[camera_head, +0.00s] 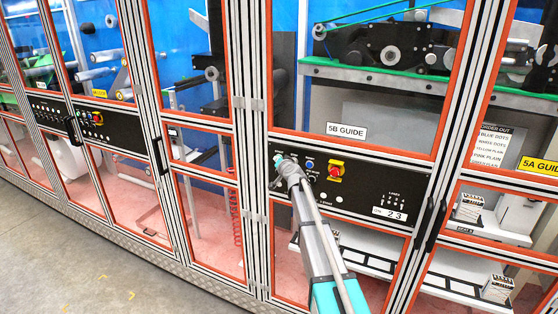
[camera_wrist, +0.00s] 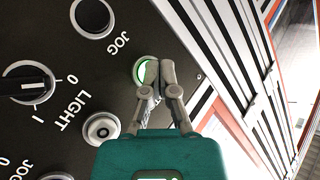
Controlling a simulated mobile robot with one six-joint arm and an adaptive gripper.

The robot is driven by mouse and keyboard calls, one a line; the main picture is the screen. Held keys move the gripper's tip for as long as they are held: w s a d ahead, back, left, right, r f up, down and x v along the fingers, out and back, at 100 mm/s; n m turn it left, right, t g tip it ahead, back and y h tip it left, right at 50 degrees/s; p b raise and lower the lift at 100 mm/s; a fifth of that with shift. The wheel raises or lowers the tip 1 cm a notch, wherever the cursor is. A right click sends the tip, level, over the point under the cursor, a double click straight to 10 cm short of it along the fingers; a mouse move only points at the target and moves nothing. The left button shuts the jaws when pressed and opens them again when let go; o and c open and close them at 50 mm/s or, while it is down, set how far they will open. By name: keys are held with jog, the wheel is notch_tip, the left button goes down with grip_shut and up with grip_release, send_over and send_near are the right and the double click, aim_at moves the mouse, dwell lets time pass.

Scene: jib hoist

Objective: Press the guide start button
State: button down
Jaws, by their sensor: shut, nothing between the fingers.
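A round green button (camera_wrist: 141,70) with a pale ring sits on the black control panel (camera_wrist: 60,130) in the wrist view. My gripper (camera_wrist: 159,72) is shut and empty, and its fingertips overlap the button's right side. I cannot tell whether they touch it. In the head view my gripper (camera_head: 287,169) reaches the left end of the black panel (camera_head: 370,190) below the "5B GUIDE" sign (camera_head: 346,131). There it hides most of the buttons behind it. No label for the green button is readable.
A red emergency stop (camera_head: 336,171) on a yellow base and a blue button (camera_head: 310,163) are right of my gripper. The wrist view shows a rotary switch (camera_wrist: 28,84), a pale button (camera_wrist: 101,128) near "LIGHT" and a black button (camera_wrist: 92,16). Framed glass doors surround the panel.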

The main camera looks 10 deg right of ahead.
jog(key=shift+s+a, duration=0.1)
jog(key=shift+s, duration=0.05)
jog(key=shift+s+a, duration=0.4)
jog(key=shift+s, duration=0.1)
jog(key=shift+s, duration=0.1)
dwell(0.5)
jog(key=s+a, duration=0.1)
jog(key=s, duration=0.1)
jog(key=s+a, duration=0.2)
dwell(0.5)
jog(key=shift+f, duration=0.1)
dwell(0.5)
